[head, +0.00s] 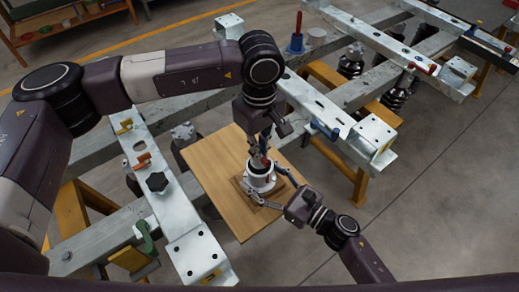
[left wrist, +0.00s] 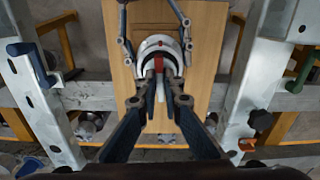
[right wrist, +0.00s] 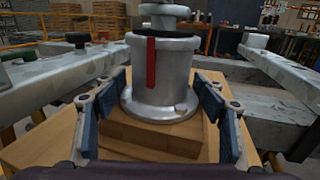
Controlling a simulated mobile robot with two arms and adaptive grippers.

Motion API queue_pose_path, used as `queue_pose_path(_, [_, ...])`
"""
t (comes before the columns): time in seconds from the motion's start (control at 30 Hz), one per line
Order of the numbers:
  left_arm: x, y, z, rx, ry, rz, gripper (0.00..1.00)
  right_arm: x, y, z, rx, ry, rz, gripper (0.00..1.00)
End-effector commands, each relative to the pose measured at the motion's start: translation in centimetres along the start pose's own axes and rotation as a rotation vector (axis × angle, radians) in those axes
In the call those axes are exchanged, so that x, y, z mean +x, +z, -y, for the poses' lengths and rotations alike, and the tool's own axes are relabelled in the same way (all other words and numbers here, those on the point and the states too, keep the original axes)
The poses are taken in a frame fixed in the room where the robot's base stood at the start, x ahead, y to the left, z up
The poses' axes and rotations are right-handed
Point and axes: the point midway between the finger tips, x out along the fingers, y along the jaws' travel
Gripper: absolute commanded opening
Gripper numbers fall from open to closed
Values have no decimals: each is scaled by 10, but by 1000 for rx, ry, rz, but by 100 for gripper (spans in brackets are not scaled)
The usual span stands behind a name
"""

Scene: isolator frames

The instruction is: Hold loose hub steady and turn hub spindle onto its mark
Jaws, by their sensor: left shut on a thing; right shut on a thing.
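The hub (right wrist: 185,75) is a pale metal cylinder with a flared foot and a red stripe (right wrist: 151,65) down its side. It stands upright on a wooden block (right wrist: 160,138), and also shows in the head view (head: 262,181). My right gripper (right wrist: 155,110) is shut on the hub, low down, one finger on each side. The spindle's own mark is not clear.
A wooden board (head: 215,170) lies under the block, between two pale steel rails (head: 165,195) with clamps and knobs. A blue-based part with a red handle (head: 297,38) stands on the far frame. Bare floor (head: 440,200) is at the right.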

Motion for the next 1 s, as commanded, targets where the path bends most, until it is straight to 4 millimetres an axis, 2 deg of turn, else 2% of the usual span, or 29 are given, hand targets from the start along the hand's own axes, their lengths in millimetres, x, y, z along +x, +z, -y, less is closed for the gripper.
queue_pose_path(0.27, [-1, -1, -1, 65, 2, -2, 0, 0, 0, 1, 0, -1, -2, 7])
queue_pose_path(0.7, [-1, -1, -1, 71, 3, -1, 0, 0, -1, 1, 0, -2, -2, 7])
queue_pose_path(0.73, [-1, -1, -1, 70, 3, -1, 10, 0, -1, 1, 0, -2, -2, 7])
queue_pose_path(0.87, [-1, 0, 0, 70, 2, -1, 24, 0, -1, 1, 0, -2, -2, 7])
queue_pose_path(1.0, [-1, 0, 0, 70, 1, -1, 25, 0, -1, 1, 0, -2, -2, 7])
